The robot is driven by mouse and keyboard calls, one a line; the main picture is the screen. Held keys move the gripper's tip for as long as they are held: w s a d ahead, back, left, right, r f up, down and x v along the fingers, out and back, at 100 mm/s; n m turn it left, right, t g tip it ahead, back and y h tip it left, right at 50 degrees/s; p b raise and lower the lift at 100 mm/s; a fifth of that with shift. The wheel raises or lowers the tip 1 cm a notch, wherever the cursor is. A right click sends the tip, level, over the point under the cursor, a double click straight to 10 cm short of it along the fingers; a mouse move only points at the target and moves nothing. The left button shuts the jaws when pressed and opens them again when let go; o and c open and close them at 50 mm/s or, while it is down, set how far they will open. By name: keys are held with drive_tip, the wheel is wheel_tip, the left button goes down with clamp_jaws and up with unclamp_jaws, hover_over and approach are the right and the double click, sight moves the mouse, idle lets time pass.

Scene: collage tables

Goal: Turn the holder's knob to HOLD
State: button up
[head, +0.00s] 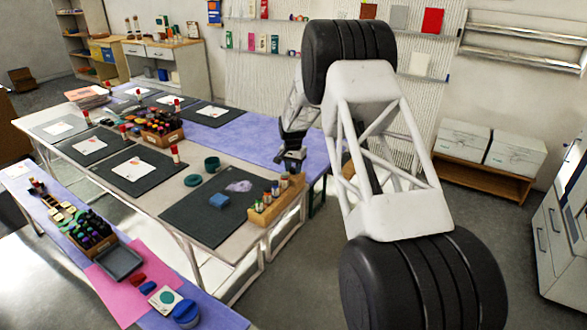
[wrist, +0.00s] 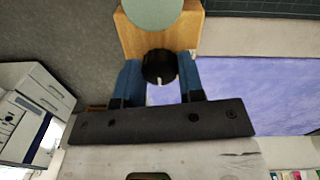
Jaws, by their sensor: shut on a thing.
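In the wrist view, a round black knob (wrist: 158,62) with a short white mark on its lower side sits at the edge of a wooden holder (wrist: 130,36). My gripper (wrist: 161,70) has its two blue fingers on either side of the knob, shut on it. A pale green disc (wrist: 152,10) covers part of the holder at the top of the picture. No HOLD lettering can be read. In the head view, my gripper (head: 291,160) is at the right end of the long table, just above a wooden rack (head: 262,214) of bottles. The knob cannot be made out there.
The rack's bottles (head: 275,190) stand close to my gripper. A dark mat (head: 200,230) beside it carries a blue block (head: 219,200) and a lilac cloth (head: 239,186). A purple runner (head: 255,140) lies along the table. My arm hides part of the room at right.

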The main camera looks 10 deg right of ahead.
sight(293, 169)
drive_tip(key=o, duration=0.9)
drive_tip(key=shift+w+a+r, duration=0.1)
drive_tip(key=shift+r, duration=3.8)
